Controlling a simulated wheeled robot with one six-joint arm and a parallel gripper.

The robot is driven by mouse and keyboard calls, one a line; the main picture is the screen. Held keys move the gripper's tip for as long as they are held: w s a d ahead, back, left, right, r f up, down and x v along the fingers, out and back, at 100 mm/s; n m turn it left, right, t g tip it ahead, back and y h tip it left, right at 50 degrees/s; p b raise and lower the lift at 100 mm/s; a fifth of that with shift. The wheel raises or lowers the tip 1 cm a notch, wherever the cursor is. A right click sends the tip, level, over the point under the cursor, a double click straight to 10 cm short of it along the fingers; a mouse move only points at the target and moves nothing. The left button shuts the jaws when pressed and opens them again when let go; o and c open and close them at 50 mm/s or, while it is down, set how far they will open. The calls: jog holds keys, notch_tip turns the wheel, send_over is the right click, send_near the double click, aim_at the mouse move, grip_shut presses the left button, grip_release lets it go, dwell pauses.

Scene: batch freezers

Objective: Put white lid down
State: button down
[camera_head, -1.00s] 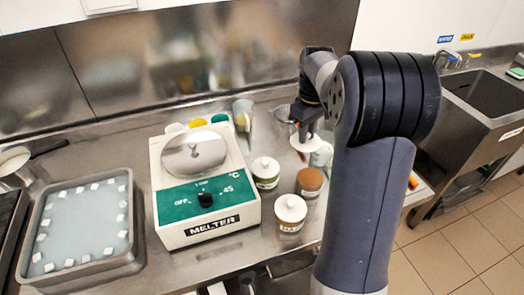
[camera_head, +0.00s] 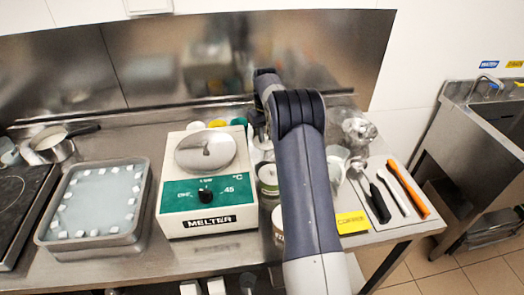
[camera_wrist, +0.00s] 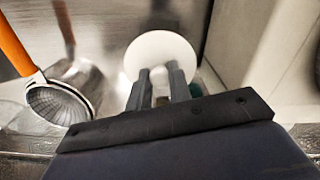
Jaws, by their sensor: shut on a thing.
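The white lid (camera_wrist: 160,50) is a round disc in the wrist view, just beyond my fingertips. My gripper (camera_wrist: 160,78) is shut on it, with the two fingers a little apart. In the head view my arm reaches over the counter towards the back wall, right of the melter, and I cannot make out the lid there. A jar with a green label (camera_head: 268,176) stands left of my arm. Another jar (camera_head: 278,222) is partly hidden behind my arm. The open brown-topped jar is not visible.
The melter (camera_head: 205,180) stands left of my arm, with coloured cups behind it. A tray with white cubes (camera_head: 95,207) is further left. Right of my arm are glass vessels (camera_head: 358,130) and a mat with utensils (camera_head: 397,190).

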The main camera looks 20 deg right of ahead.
aim_at(265, 141)
jog(key=shift+f+p, duration=0.55)
jog(key=shift+f, duration=2.7)
jog(key=shift+f, duration=0.15)
jog(key=c, duration=1.3)
grip_release()
notch_tip(265, 141, up, 12)
jog(key=shift+r+b, duration=0.2)
jog(key=shift+b, duration=0.9)
jog(key=shift+f, duration=0.15)
notch_tip(265, 141, down, 12)
jog(key=shift+r+p, duration=0.25)
jog(key=shift+p, duration=1)
jog(key=shift+r+b, duration=0.55)
jog(key=shift+r, duration=0.95)
